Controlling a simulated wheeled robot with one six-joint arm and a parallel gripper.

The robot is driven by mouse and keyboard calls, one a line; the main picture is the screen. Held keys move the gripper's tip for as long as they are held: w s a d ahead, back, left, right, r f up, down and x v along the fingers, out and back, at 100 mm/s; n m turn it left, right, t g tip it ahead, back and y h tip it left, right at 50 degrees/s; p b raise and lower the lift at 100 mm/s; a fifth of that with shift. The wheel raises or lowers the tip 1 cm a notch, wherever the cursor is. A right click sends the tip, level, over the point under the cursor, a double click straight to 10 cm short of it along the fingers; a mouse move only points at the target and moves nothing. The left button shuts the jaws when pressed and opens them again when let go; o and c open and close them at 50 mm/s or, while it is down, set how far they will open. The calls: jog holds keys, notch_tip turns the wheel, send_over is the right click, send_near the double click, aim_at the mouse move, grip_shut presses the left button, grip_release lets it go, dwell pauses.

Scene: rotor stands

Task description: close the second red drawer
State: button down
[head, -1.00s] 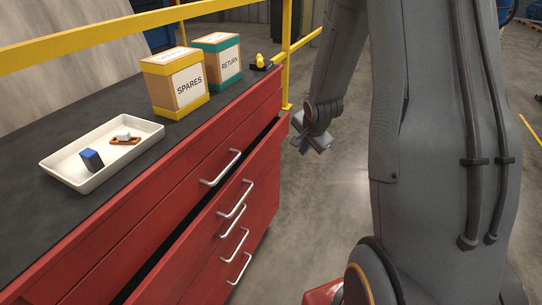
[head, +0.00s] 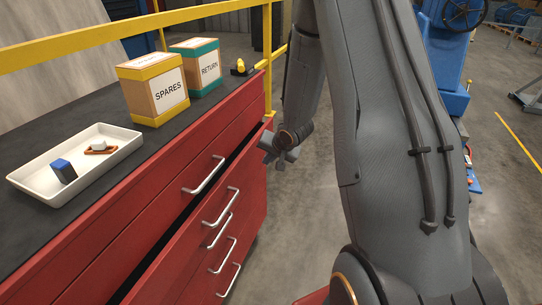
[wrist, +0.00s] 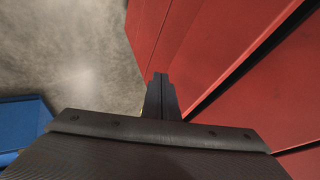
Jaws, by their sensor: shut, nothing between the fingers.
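The red cabinet's second drawer (head: 248,165) stands partly pulled out. A dark gap runs along its top, below the first drawer (head: 225,148). Its silver handle (head: 220,207) is on its front. My gripper (head: 268,146) is at the far end of the drawer front, on its outer side; I cannot tell whether it touches. In the wrist view my fingers (wrist: 161,95) are together and empty, pointing towards red panels (wrist: 205,50) with a dark gap between them. The lower drawers look shut.
On the black worktop are a white tray (head: 30,183) with small items, a SPARES box (head: 155,90), a RETURN box (head: 198,68) and a small yellow item (head: 240,67). A yellow rail (head: 90,42) runs behind. Blue machinery (head: 445,70) stands right. Floor in front is open.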

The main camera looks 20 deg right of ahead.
aim_at(245, 155)
jog(key=shift+w+a+f+p, duration=0.15)
jog(key=shift+w+a+f, duration=0.1)
jog(key=shift+w+a, duration=0.35)
jog(key=shift+w+a+f+p, duration=0.15)
jog(key=shift+w+a+f, duration=0.15)
jog(key=shift+w, duration=0.4)
jog(key=shift+w+a+f+p, duration=0.15)
jog(key=shift+w+a+f, duration=0.05)
jog(key=shift+w+a, duration=0.4)
jog(key=shift+w, duration=0.1)
jog(key=shift+w+a+r, duration=0.1)
jog(key=shift+w+a, duration=1.4)
jog(key=shift+w, duration=0.05)
jog(key=shift+a, duration=0.1)
